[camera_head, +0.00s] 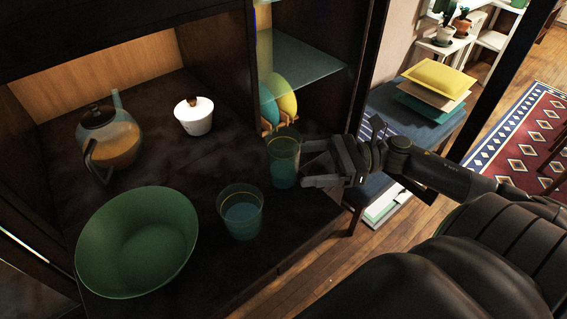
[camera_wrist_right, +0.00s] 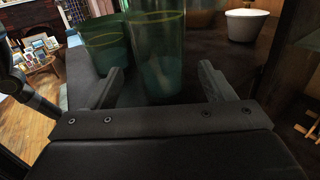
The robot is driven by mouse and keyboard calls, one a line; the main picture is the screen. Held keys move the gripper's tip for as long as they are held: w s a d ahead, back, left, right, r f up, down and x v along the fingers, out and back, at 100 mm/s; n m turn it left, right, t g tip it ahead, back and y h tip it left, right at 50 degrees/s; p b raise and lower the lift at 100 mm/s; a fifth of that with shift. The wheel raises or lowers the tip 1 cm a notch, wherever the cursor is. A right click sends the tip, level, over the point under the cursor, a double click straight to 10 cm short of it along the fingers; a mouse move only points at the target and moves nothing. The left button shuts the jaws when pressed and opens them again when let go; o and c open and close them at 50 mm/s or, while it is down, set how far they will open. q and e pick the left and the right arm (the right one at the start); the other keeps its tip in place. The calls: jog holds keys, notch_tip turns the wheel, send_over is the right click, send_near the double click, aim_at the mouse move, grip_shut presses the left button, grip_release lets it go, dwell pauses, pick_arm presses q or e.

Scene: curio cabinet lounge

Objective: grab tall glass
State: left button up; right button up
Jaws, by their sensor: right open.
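The tall glass (camera_head: 284,160) is a greenish, see-through tumbler with a thin yellow band. It stands upright on the dark cabinet shelf in the head view. My right gripper (camera_head: 303,168) comes in from the right with its open fingers just beside the glass. In the right wrist view, the tall glass (camera_wrist_right: 158,62) stands ahead, between the spread fingers of the right gripper (camera_wrist_right: 160,85). I cannot tell whether a finger touches it. A shorter glass (camera_head: 240,213) with a similar band stands to the left and nearer. My left gripper is not in view.
A green bowl (camera_head: 138,243) sits at the front left of the shelf (camera_head: 185,165). A glass teapot (camera_head: 108,143) and a white lidded pot (camera_head: 194,116) stand behind. Upright plates (camera_head: 284,98) are behind the tall glass, below a glass shelf (camera_head: 300,62).

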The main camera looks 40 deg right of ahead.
aim_at(270, 167)
jog(key=shift+x, duration=1.05)
jog(key=shift+w+a+r+p, duration=0.2)
jog(key=shift+w+a+p, duration=0.05)
jog(key=shift+a+p, duration=0.3)
jog(key=p+x, duration=0.1)
jog(key=x, duration=0.1)
jog(key=shift+w+a+r+p, duration=0.1)
jog(key=shift+w+a+p, duration=0.05)
jog(key=shift+a+p, duration=0.15)
jog(key=shift+w+a, duration=0.3)
jog(key=shift+a, duration=0.3)
jog(key=shift+c, duration=0.3)
jog(key=c, duration=1.2)
